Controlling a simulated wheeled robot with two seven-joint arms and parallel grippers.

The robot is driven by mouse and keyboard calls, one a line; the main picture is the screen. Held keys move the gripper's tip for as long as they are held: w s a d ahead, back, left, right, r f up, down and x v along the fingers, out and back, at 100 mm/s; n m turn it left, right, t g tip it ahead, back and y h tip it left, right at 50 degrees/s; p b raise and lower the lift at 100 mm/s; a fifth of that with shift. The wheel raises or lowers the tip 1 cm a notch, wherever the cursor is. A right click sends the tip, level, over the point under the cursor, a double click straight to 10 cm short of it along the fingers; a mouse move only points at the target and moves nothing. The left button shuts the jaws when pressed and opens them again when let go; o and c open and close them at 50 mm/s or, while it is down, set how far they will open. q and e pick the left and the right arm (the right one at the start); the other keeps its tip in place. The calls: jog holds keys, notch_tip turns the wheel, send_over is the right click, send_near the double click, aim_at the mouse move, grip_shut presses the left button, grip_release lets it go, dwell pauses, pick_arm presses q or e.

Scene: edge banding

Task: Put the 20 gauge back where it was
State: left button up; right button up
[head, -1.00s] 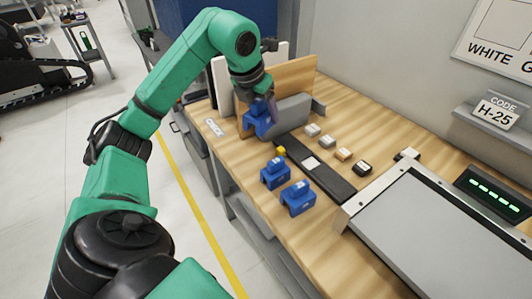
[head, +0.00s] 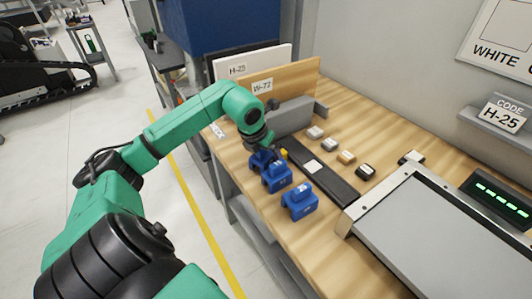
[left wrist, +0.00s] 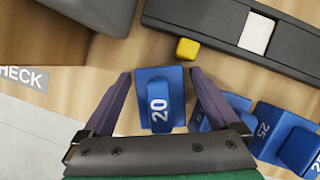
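The blue 20 gauge (left wrist: 160,98) stands on the wooden bench, its number facing my wrist camera. In the head view the 20 gauge (head: 259,164) is at the far end of a row of blue gauges, partly hidden by my arm. My left gripper (left wrist: 160,78) is lowered around it, one finger on each side. A narrow gap shows between each finger and the gauge, so the gripper looks open. My right gripper is not in view.
Another blue gauge (head: 300,201) stands nearer along the row. A small yellow cube (left wrist: 187,49) sits just beyond the 20 gauge, by a dark strip (head: 328,182). Upright boards (head: 295,82) and a grey block (head: 292,115) stand behind. A CHECK label (left wrist: 22,78) lies left.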

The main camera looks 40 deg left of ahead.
aim_at(256, 161)
pick_arm(q)
jog(key=shift+r, duration=0.25)
jog(key=b+v, duration=0.1)
jog(key=v, duration=1)
jog(key=shift+s+r+b, duration=0.15)
jog(key=shift+r+b, duration=0.2)
jog(key=shift+r, duration=0.05)
